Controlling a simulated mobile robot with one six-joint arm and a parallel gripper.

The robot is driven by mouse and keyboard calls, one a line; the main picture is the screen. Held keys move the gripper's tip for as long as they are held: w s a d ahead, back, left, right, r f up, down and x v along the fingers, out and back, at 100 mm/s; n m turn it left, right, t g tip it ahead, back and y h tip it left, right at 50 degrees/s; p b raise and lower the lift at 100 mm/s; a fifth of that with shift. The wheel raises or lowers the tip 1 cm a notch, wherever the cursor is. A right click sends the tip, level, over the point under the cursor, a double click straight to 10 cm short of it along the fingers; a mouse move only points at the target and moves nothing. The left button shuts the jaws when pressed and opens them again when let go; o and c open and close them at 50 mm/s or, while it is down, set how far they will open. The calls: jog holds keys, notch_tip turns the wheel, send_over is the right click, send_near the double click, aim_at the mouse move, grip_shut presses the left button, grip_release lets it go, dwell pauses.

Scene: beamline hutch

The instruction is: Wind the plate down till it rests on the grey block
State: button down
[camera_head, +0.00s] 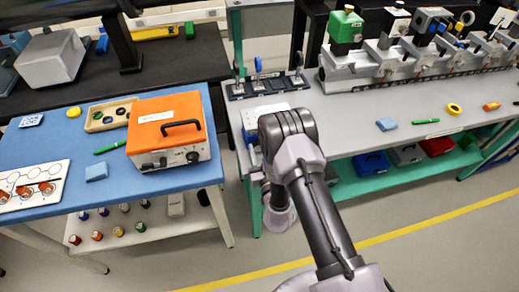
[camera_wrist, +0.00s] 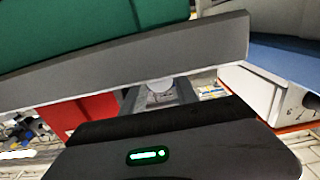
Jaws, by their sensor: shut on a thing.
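My gripper (camera_wrist: 158,98) shows in the wrist view, its dark body across the bottom and its fingers reaching away in the middle. It is shut on a small pale round part (camera_wrist: 158,84), mostly hidden by the fingers and a grey bar. The wide grey bar (camera_wrist: 110,72) crosses the view just above the fingers, with a dark green surface above it. I cannot tell whether this bar belongs to the plate. In the head view my arm hides the gripper and the bench's near-left edge. I cannot identify the plate or the grey block for certain.
An orange box (camera_head: 168,125) stands on the blue-topped table (camera_head: 60,150) to the left. A floor gap lies between the tables.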

jog(key=shift+a+n, duration=0.1)
jog(key=shift+n, duration=2.7)
jog(key=c, duration=0.9)
grip_release()
